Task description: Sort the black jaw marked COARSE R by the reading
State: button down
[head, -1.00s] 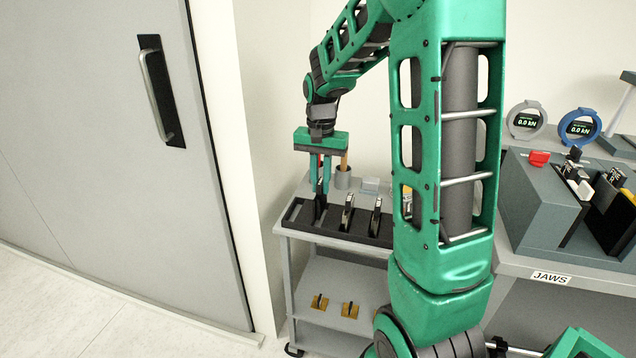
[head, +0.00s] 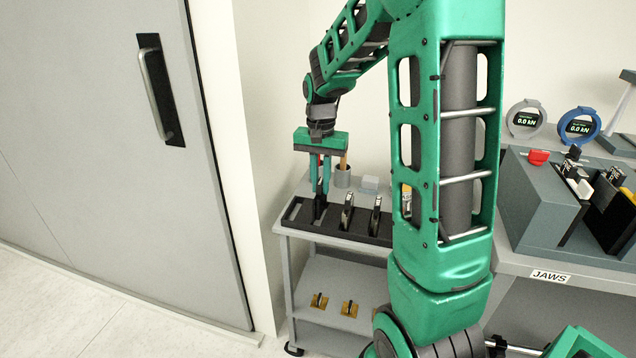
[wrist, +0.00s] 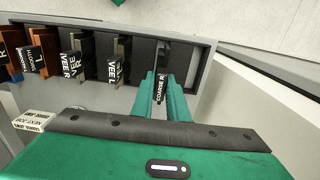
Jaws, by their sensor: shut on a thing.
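In the head view the jaw (head: 320,204) is mostly hidden by the fingers. Its lower end is at the rack, and I cannot tell whether it is clear of its slot. The displays (head: 525,120) and (head: 581,127) read 0.0 kN.
Several other jaws stand in the rack, including VEE L (wrist: 117,72) and VEE R (wrist: 73,65). A bench with a JAWS label (head: 551,278) and grey holders is at the right. A closed door (head: 100,150) is at the left.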

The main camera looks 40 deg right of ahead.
aim_at(320, 192)
jog(key=shift+f, duration=1.7)
dwell(0.3)
jog(key=c, duration=1.6)
grip_release()
jog(key=shift+c, duration=0.2)
notch_tip(320, 192, up, 11)
jog(key=shift+w+f, duration=0.1)
jog(key=shift+f, duration=0.05)
jog(key=s+a+f+n, duration=0.1)
jog(key=s+n, duration=0.1)
jog(key=s, duration=1.2)
jog(key=s+a+f+n, duration=0.1)
jog(key=s+f, duration=0.1)
jog(key=s, duration=1.3)
jog(key=shift+a+f+n, duration=0.15)
jog(key=shift+a+n, duration=0.1)
jog(key=shift+n, duration=0.15)
